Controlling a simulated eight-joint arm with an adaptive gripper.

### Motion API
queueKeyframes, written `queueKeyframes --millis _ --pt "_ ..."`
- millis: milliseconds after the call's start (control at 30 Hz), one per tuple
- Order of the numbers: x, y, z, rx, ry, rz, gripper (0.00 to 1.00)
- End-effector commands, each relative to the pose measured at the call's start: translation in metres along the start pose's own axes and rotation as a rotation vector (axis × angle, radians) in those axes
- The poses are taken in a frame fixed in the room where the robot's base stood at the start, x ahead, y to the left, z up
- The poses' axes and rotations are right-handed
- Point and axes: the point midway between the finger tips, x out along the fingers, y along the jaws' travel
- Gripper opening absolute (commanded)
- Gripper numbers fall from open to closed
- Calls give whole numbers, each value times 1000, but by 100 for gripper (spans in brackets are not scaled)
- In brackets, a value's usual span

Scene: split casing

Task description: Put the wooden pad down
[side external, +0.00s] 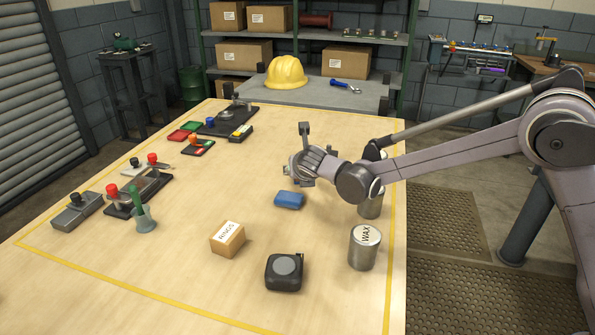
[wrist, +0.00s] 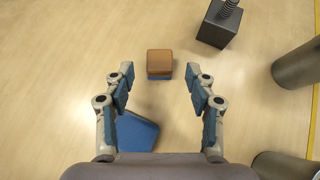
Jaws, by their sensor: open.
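The wooden pad (wrist: 159,57) shows in the wrist view as a small brown block with a blue band along its near side. It is ahead of my gripper (wrist: 159,82), centred between the two fingers. The fingers are wide apart, with blue inner pads, and do not touch it. I cannot tell whether the blue band is part of the pad or a piece under it. In the side view my gripper (side external: 306,165) is low over the table, and I cannot make out the pad there.
A blue block (side external: 289,200) lies near my gripper; a blue piece (wrist: 137,132) lies beneath the left finger in the wrist view. A dark block with a threaded post (wrist: 217,25) stands at upper right. Cans, including the wax can (side external: 363,248), stand right.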

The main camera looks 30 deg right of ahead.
Motion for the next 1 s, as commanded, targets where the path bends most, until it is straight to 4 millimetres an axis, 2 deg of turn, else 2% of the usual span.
queueKeyframes --millis 33,200,467,567,667,767,1000 --pt "-12 1 0 -1 0 2 56" --pt "-40 1 0 -1 -1 2 56" --pt "-64 0 0 2 0 1 56" --pt "-70 -7 2 48 9 0 56" --pt "-81 -27 4 190 36 -3 56" --pt "-98 -56 4 426 80 -12 56" --pt "-147 -128 -14 1084 192 -64 56"
